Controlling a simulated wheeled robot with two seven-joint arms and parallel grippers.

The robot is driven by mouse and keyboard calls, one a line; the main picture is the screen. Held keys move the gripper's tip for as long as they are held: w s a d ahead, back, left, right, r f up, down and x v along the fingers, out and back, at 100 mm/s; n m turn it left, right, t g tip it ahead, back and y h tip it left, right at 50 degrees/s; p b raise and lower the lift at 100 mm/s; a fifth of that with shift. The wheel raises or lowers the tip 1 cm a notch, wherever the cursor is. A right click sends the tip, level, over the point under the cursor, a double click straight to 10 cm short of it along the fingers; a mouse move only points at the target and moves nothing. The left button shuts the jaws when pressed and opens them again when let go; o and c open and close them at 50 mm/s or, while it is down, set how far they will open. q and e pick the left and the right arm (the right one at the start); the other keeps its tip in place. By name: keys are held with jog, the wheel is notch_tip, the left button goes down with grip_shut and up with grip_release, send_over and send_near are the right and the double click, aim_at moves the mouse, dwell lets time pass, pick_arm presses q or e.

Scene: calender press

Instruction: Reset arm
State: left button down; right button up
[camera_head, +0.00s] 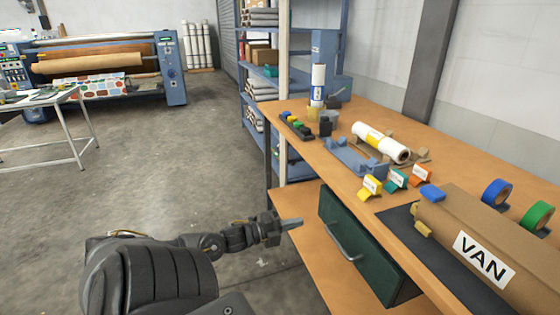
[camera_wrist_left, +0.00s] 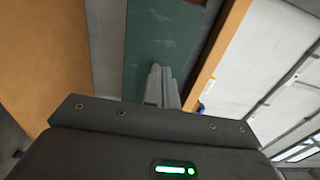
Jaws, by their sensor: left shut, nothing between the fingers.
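My left arm reaches in from the lower left in the head view. Its gripper (camera_head: 291,223) is shut and empty, held in the air left of the green drawer (camera_head: 355,255) under the workbench. In the left wrist view the shut fingers (camera_wrist_left: 162,82) show against the green drawer front (camera_wrist_left: 160,30). I cannot tell from this view how near they are to it. The drawer has a grey bar handle (camera_head: 338,238) in the head view. My right gripper is in neither view.
The wooden workbench (camera_head: 300,140) carries a white roll (camera_head: 380,142) by a blue cradle (camera_head: 350,160), coloured tags, tape rolls (camera_head: 496,192) and a brown roll labelled VAN (camera_head: 490,240) on a dark mat. Shelves (camera_head: 265,60) and a calender press (camera_head: 100,65) stand behind.

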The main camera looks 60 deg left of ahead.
pick_arm(q)
jog(key=v, duration=0.4)
jog(key=shift+s, duration=0.25)
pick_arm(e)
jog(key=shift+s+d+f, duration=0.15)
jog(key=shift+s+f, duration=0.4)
